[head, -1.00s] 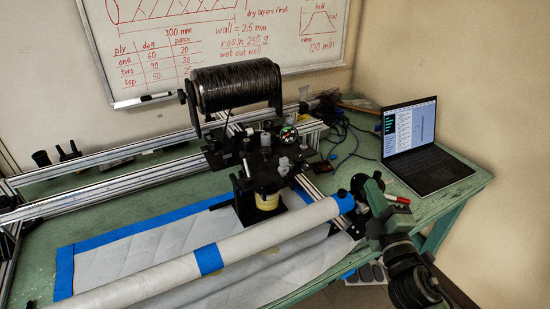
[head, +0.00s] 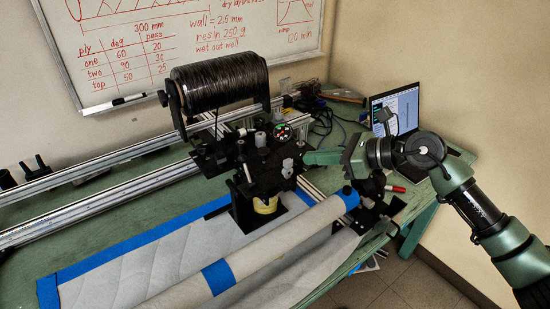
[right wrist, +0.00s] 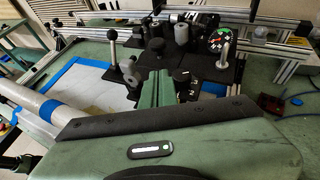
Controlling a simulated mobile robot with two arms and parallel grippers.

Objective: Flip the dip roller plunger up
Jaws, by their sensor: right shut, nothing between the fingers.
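The black roller carriage (head: 225,157) stands on the rails below the dark tow spool. It carries several rollers and posts, and a small pale knob (head: 288,168) on its right side. In the right wrist view a pale knob (right wrist: 182,75) on a black block shows just beside the fingertips. I cannot tell for sure which part is the dip roller plunger. My right gripper (head: 308,157) comes in from the right at the carriage's right edge, close to the knob. Its green fingers (right wrist: 158,78) are together with nothing between them. I cannot tell whether they touch the knob. My left gripper is out of view.
The tow spool (head: 219,86) sits above the carriage. A long white tube (head: 270,243) with blue bands runs across the front. A round gauge (right wrist: 217,40) stands near the carriage. A laptop (head: 397,107) is behind my right arm. White sheet with blue tape covers the front table.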

